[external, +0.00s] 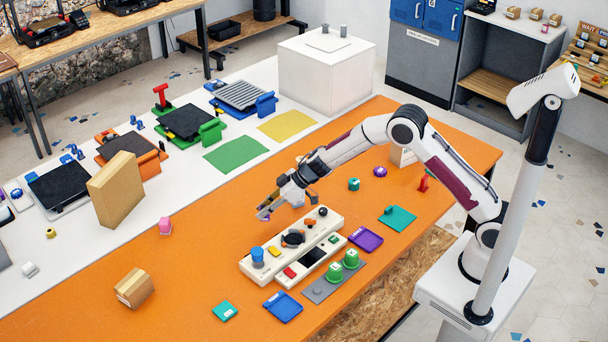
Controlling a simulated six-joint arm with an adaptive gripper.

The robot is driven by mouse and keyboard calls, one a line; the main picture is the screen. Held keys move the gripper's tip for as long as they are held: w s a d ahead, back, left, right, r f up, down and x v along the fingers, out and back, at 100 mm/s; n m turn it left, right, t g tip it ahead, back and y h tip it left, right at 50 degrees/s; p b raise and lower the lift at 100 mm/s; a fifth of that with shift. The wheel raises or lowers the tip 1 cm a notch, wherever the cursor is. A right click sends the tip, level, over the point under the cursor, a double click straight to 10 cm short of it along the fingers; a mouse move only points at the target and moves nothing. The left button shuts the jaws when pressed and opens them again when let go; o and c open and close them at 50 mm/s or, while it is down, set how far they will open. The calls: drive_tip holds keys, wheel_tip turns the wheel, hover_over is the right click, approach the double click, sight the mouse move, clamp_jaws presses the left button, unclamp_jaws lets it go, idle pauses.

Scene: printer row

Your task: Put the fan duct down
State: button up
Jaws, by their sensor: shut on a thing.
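My gripper (269,206) is at the end of the arm, left of the middle of the orange table. The gripper is above the orange table (200,255), just behind and left of a long cream control panel (291,246). The piece appears to be clear of the panel. Whether it touches the table cannot be told.
Green (236,154) and yellow (287,125) mats lie on the white strip behind. A cardboard box (135,288) and pink piece (165,226) stand left. A purple tray (365,239), blue tray (282,306) and teal tray (398,218) lie near the panel. Orange tabletop is free left of the gripper.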

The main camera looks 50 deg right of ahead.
drive_tip(key=shift+f, duration=0.25)
drive_tip(key=shift+f, duration=1.85)
drive_tip(key=shift+f, duration=0.1)
drive_tip(key=o, duration=0.8)
drive_tip(key=shift+r, duration=0.2)
drive_tip(key=shift+v, duration=6)
drive_tip(key=shift+f, duration=0.1)
